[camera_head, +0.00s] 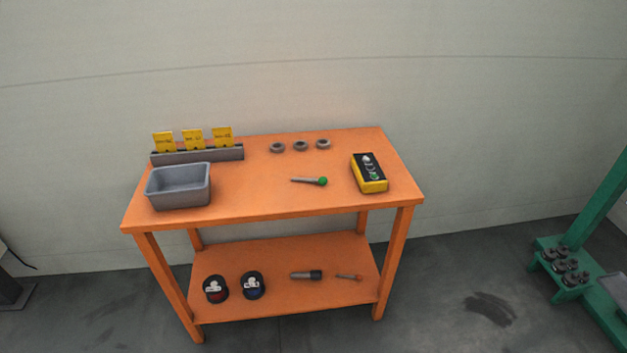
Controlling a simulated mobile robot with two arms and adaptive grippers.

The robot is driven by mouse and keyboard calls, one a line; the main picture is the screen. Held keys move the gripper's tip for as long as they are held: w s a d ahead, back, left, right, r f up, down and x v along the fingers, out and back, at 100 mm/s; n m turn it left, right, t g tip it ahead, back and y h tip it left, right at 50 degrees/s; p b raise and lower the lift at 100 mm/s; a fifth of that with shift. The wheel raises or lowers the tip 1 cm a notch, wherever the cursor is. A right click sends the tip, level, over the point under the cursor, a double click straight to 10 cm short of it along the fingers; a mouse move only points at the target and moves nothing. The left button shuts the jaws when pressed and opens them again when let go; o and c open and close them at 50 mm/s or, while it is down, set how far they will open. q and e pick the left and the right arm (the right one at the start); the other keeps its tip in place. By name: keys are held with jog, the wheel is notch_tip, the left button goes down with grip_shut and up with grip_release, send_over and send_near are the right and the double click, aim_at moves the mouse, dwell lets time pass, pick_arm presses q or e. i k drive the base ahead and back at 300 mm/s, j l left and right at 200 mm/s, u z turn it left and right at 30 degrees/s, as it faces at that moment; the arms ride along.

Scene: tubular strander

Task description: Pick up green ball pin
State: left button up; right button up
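The green ball pin (312,181) lies flat on the top of the orange table (262,205), right of the middle. Its grey shaft points left and its green ball head is at the right end. The table top around it is bare, and nothing touches it. Neither of my grippers shows in the head view.
A yellow box with a dark face (369,173) lies right of the pin. Three grey rings (301,146) sit behind it. A grey bin (180,187) and a rack with yellow cards (197,154) are at the left. The lower shelf (290,255) holds several items, including a red-headed pin (349,277).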

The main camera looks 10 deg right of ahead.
aim_at(323, 180)
jog(key=i+j, duration=0.1)
jog(key=i, duration=0.3)
jog(key=i+j, duration=0.1)
jog(key=i, duration=0.35)
